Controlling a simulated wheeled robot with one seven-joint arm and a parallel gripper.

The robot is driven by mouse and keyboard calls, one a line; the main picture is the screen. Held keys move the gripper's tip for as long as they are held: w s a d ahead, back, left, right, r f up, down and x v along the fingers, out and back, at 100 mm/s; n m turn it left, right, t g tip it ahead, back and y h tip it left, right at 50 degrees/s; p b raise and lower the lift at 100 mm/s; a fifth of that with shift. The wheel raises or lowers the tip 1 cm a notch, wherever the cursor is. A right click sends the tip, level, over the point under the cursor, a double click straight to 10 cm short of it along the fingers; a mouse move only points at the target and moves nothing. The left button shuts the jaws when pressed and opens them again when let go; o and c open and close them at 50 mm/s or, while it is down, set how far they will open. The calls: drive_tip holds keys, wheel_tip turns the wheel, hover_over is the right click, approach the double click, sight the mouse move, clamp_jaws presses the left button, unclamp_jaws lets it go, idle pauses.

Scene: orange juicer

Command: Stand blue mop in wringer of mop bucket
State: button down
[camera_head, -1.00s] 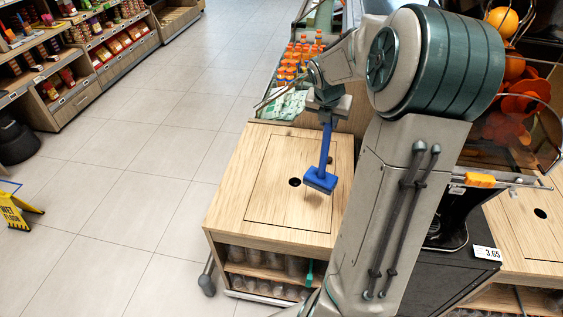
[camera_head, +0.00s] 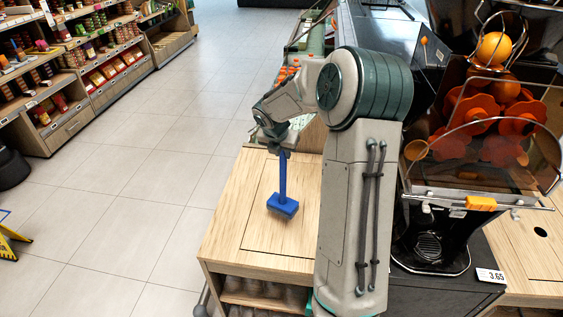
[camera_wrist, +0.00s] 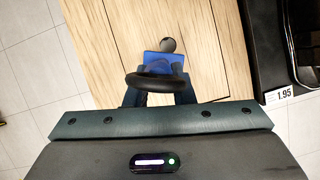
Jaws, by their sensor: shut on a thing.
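My gripper (camera_head: 279,150) is shut on the upper end of the blue mop (camera_head: 283,183) and holds it nearly upright, head down, over the wooden counter. The mop head is a flat blue block; from this angle I cannot tell its height above the wood. In the wrist view, my gripper (camera_wrist: 158,94) is at the lower middle, with a dark ring between the fingers. The blue mop head (camera_wrist: 176,59) shows beyond the ring, and most of the handle is hidden.
The orange juicer (camera_head: 435,225) stands at right. The tiled floor between is clear.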

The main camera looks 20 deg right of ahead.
sight(281, 160)
drive_tip(key=shift+f, duration=2.05)
drive_tip(key=shift+f, duration=0.15)
drive_tip(key=c, duration=1.2)
unclamp_jaws()
drive_tip(key=shift+c, duration=0.2)
